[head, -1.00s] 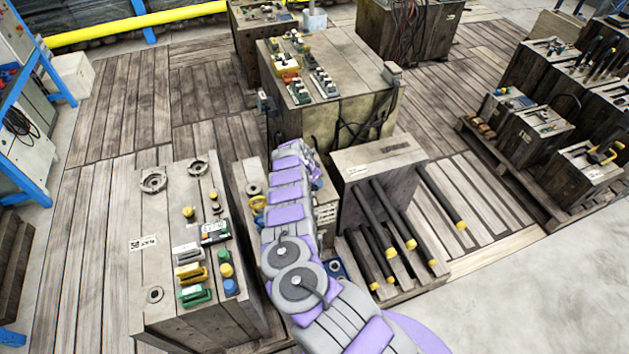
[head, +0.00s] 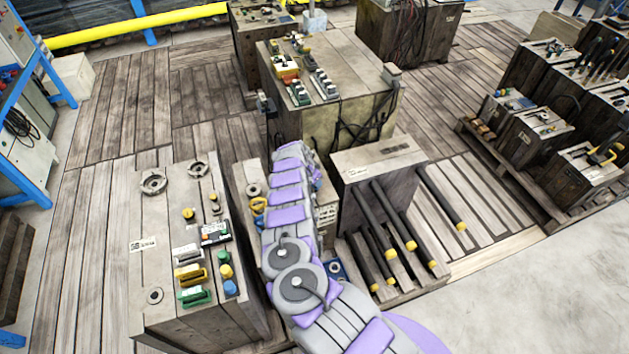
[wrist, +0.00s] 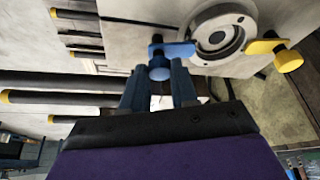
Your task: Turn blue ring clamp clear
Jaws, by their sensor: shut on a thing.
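In the wrist view, the blue ring clamp (wrist: 167,52) has a flat blue arm, a round blue knob and a dark screw end. It lies at the left edge of a round grey metal ring (wrist: 200,48) with a dark centre. A yellow clamp (wrist: 272,46) with a round knob sits at the ring's right side. My gripper (wrist: 160,80) is shut on the blue clamp's knob, its two blue-grey fingers on either side. In the head view my arm covers the work spot, and I cannot make out the fingers or the blue clamp there.
Dark bars with yellow ends (wrist: 45,97) jut out at the left of the wrist view; they also show right of my arm in the head view (head: 398,222). A block carrying tools and coloured parts (head: 150,275) stands left of my arm. Plank floor lies between the blocks.

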